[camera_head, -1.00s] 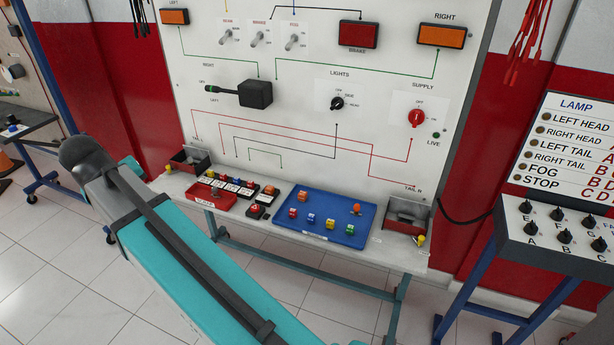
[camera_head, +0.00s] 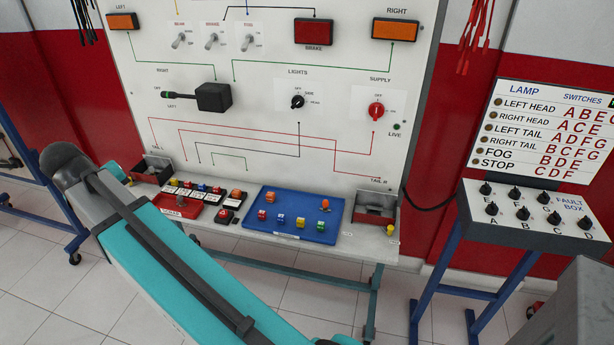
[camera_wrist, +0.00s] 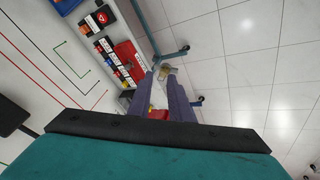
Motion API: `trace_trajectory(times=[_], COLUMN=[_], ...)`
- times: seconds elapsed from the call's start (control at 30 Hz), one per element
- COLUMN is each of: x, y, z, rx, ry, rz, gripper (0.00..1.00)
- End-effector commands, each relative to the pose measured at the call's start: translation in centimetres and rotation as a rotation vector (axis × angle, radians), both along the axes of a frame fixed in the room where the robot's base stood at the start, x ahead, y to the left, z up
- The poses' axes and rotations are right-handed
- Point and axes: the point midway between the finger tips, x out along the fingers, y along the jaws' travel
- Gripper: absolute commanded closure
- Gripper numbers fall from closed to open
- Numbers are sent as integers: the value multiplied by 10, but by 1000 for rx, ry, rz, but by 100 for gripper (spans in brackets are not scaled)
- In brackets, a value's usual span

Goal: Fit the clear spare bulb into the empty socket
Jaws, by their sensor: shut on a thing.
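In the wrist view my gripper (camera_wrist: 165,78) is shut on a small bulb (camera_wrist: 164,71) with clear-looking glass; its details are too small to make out. It is held off the bench, with floor and a bench leg behind it. The gripper is not visible in the head view, where only my arm shows. Two open lamp boxes stand on the bench ledge, one at the left (camera_head: 150,168) and one at the right (camera_head: 376,208), below the "TAIL R" label. Their sockets are too small to tell filled from empty.
A blue tray (camera_head: 270,232) holds several coloured blocks and orange pieces. A red tray (camera_head: 172,210) and a row of small switches or fuses (camera_head: 203,190) lie left of it. The upright lights board (camera_head: 270,130) rises behind. A fault box (camera_head: 535,215) stands at the right.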

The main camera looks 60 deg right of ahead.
Motion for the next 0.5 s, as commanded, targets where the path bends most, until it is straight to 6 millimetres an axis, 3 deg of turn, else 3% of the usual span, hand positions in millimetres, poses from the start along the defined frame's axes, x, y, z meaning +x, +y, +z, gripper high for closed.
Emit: trace_trajectory(times=[0.1,0.5], x=[-3,-27], y=[-40,-165], z=[-4,-20], rx=[-1,-1], ry=[2,1], rz=[-60,-250], gripper=[100,100])
